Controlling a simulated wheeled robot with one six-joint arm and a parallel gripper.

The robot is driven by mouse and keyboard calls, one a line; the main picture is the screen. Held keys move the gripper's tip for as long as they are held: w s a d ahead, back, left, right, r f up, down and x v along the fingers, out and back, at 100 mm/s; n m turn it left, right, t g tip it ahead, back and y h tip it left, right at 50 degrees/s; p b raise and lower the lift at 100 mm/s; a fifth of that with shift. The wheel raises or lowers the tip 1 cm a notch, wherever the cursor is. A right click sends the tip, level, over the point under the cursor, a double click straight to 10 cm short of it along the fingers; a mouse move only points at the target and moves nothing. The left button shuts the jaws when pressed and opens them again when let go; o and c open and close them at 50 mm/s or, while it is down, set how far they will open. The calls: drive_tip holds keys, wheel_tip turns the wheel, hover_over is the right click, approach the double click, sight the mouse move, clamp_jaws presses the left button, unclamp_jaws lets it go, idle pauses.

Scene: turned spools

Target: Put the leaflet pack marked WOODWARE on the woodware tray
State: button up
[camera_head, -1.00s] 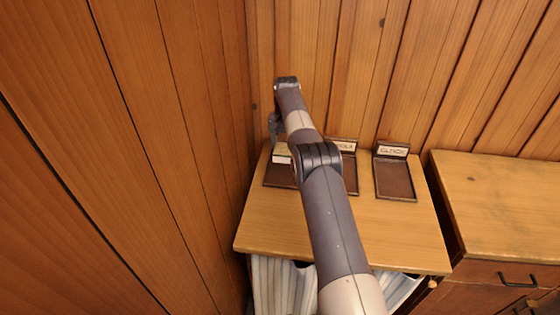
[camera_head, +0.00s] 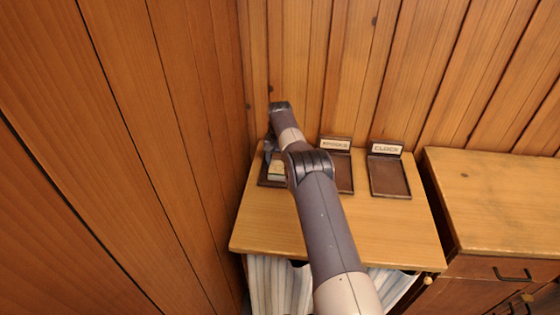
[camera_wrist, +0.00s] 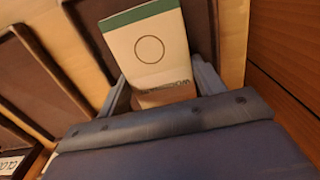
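The leaflet pack (camera_head: 277,171) is pale with a green band. In the wrist view the pack (camera_wrist: 150,50) shows a ring on its face and small dark lettering near my gripper, too blurred to read surely. My gripper (camera_wrist: 163,90) has one finger along each side of the pack and appears closed on it. In the head view my gripper (camera_head: 271,153) is over the left dark tray (camera_head: 266,181), with the pack at or just above that tray. I cannot tell whether they touch. The left tray's sign is hidden.
A middle tray (camera_head: 344,175) has a partly readable sign, and the right tray (camera_head: 388,180) is marked CLOCK. Both look empty where visible. The wooden table top (camera_head: 330,230) is clear in front. Wooden walls stand close at the left and back; a cabinet (camera_head: 495,200) stands right.

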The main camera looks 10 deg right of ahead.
sight(280, 162)
drive_tip(key=o, duration=0.4)
drive_tip(key=shift+r+p, duration=1.55)
drive_tip(key=shift+r, duration=4.6)
drive_tip(key=shift+o, duration=0.3)
